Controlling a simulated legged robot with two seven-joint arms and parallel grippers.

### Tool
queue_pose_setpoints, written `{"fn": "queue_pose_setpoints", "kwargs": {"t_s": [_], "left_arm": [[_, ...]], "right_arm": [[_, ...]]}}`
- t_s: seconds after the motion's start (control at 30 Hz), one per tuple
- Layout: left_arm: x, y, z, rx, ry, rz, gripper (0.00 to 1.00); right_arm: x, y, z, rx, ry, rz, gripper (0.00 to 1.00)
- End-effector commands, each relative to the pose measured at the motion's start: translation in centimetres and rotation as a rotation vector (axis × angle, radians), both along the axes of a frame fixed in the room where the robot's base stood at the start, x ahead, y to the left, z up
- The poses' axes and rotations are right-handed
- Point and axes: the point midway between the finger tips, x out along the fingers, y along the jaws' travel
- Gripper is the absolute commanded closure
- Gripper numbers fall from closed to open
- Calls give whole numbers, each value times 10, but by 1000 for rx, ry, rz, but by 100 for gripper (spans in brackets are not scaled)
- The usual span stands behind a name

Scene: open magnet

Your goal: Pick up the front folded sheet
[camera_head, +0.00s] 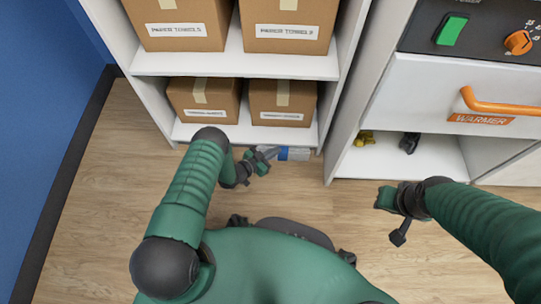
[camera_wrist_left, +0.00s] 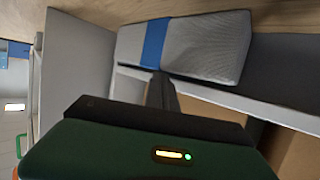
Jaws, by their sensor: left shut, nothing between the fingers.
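A grey folded sheet with a blue band (camera_head: 293,153) lies low at the foot of the shelf unit, just right of my left gripper (camera_head: 268,155). In the left wrist view the folded sheet (camera_wrist_left: 205,45) fills the upper middle, close beyond the dark fingers (camera_wrist_left: 161,88). The fingers are shut and hold nothing. Their tips appear near the blue band; I cannot tell whether they touch it. My right gripper (camera_head: 399,236) hangs over the floor at the right, away from the sheet; its finger opening is not clear.
The white shelf unit (camera_head: 235,64) holds labelled cardboard boxes (camera_head: 205,100). A warmer cabinet (camera_head: 435,95) with an orange handle stands at the right, with small yellow and dark items on its lower shelf. Wood floor (camera_head: 110,190) is clear at the left; a blue wall borders it.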

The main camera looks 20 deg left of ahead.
Motion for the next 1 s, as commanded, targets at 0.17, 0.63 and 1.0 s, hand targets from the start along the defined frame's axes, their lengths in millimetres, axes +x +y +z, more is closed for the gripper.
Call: {"fn": "queue_pose_setpoints", "kwargs": {"t_s": [0.17,0.63,1.0], "left_arm": [[-1,1,-7,8,15,3,100],[-60,33,-8,12,29,7,100],[-79,44,-7,9,15,4,100]], "right_arm": [[0,0,-2,0,-1,0,73],[0,0,27,0,-1,0,73],[0,0,31,0,0,0,73]]}}
